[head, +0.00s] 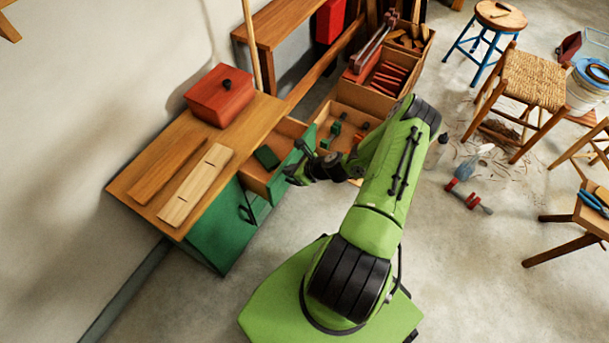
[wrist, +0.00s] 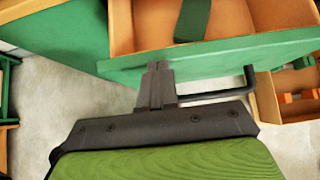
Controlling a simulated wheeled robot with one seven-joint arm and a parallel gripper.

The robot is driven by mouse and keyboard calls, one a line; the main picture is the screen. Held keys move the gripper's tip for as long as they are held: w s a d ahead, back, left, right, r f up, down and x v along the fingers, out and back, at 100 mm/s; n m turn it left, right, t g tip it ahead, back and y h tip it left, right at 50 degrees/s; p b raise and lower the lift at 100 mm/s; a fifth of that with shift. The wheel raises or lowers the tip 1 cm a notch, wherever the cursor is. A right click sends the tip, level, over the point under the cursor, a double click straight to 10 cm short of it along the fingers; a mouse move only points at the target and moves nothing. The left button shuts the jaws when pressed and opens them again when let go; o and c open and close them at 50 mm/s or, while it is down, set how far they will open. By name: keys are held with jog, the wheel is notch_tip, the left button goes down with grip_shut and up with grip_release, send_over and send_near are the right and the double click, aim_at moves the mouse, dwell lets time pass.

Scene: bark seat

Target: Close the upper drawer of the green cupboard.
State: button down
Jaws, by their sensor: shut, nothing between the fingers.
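The green cupboard (head: 215,228) stands against the wall at the left under a wooden top. Its upper drawer (head: 292,131) is pulled out, with a green block (head: 267,157) lying inside. The drawer's green front also shows in the wrist view (wrist: 235,58), with a dark bar handle (wrist: 215,96) on it. My gripper (head: 293,177) is shut and empty at the outer side of the drawer front. In the wrist view its fingertips (wrist: 157,68) overlap the front's edge, left of the handle. I cannot tell whether they touch it.
A red box (head: 220,96) and wooden boards (head: 196,184) lie on the cupboard top. Open wooden crates (head: 345,112) with blocks and tools stand just behind the drawer. Stools and a dumbbell-like red item (head: 467,198) are at the right.

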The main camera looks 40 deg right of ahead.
jog(key=w+a, duration=0.3)
jog(key=w, duration=0.5)
jog(key=shift+w, duration=0.35)
